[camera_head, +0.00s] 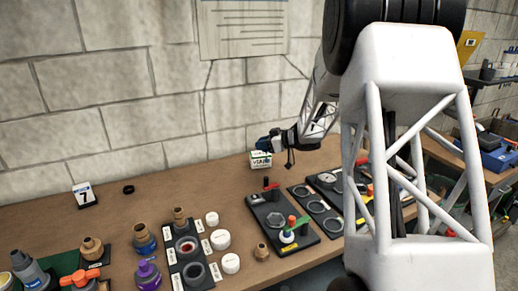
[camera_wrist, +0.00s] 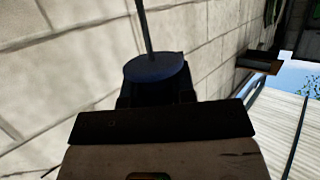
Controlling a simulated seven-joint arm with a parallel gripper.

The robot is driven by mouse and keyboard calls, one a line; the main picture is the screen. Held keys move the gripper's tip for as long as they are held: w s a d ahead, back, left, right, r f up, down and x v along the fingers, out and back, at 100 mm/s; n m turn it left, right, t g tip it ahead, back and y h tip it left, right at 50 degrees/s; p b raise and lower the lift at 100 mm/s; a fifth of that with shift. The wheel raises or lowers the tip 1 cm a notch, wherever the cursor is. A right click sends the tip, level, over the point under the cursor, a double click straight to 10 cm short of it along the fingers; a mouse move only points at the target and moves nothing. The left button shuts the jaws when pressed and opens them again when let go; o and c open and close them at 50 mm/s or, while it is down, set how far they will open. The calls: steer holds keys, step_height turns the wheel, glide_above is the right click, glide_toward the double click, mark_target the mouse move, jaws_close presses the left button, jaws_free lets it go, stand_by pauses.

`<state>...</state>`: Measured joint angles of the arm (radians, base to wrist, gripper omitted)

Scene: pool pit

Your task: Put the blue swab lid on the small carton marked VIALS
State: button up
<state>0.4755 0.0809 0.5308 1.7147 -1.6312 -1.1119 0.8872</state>
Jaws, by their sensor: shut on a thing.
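The small carton (camera_head: 260,159), white and green with dark lettering, stands near the back of the bench by the wall in the head view. My gripper (camera_head: 270,144) is at the carton's top, reaching in from the right. It is shut on the blue swab lid (camera_wrist: 155,69), a round blue cap with a thin grey rod, seen large in the wrist view. In the head view the lid (camera_head: 262,143) is a small dark blue patch just above the carton. I cannot tell whether the lid touches the carton. The carton cannot be made out in the wrist view.
A black fixture (camera_head: 284,226) with red, green and orange parts lies in front of the carton. A black ring tray (camera_head: 318,210) is to its right. White caps (camera_head: 220,240) and bottles stand front left. A number 7 card (camera_head: 85,195) is far left.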

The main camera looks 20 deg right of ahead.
steer(key=w+d+f, duration=0.1)
steer(key=w+d, duration=0.3)
steer(key=w, duration=1)
steer(key=shift+w+f, duration=0.2)
steer(key=shift+w, duration=0.1)
steer(key=shift+w+d+f, duration=0.1)
steer(key=shift+w+f, duration=0.05)
steer(key=shift+f, duration=0.75)
steer(key=shift+w+d+f, duration=0.1)
steer(key=shift+w+f, duration=0.05)
steer(key=shift+f, duration=0.75)
steer(key=shift+f, duration=0.15)
steer(key=o, duration=0.9)
steer(key=shift+s+r, duration=0.1)
steer(key=shift+r, duration=0.15)
steer(key=v, duration=1.1)
steer(key=shift+s+d, duration=0.25)
steer(key=shift+d, duration=0.05)
